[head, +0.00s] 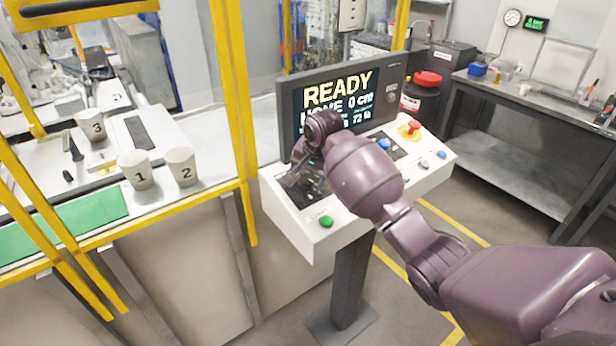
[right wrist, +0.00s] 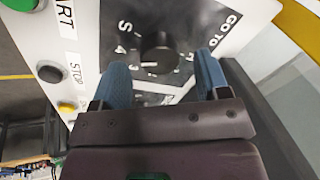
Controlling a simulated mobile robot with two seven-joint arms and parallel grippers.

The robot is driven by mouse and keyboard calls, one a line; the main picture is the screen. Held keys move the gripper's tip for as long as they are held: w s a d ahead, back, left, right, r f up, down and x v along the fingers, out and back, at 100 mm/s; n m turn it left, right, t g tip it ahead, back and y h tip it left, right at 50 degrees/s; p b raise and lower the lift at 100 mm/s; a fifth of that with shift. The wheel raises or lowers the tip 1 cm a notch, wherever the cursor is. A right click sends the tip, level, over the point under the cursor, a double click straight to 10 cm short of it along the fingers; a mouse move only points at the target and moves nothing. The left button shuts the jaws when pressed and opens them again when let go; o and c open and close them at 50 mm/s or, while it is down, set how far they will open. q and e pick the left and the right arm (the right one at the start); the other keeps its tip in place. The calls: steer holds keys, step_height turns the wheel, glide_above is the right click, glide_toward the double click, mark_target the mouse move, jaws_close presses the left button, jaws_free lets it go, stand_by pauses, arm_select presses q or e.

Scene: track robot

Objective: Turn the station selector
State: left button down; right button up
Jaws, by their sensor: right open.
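The station selector (right wrist: 158,58) is a round black knob with a white pointer mark, on a dark plate with numbers and a "GO TO" label. In the right wrist view the mark points left. My right gripper (right wrist: 163,65) is open, with one blue finger on each side of the knob in that view; I cannot tell whether they touch it. In the head view my right gripper (head: 306,172) is over the left part of the white control console (head: 292,228) and hides the knob. My left gripper is not in view.
The console has a screen (head: 346,92) reading READY, a green button (head: 326,221) and a red emergency button (head: 409,129). A yellow-framed cell (head: 243,120) with numbered cups (head: 137,170) stands at left. A workbench (head: 510,100) is at right.

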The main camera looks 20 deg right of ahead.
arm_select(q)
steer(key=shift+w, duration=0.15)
arm_select(e)
steer(key=v, duration=0.9)
steer(key=shift+s, duration=0.15)
steer(key=shift+r, duration=0.1)
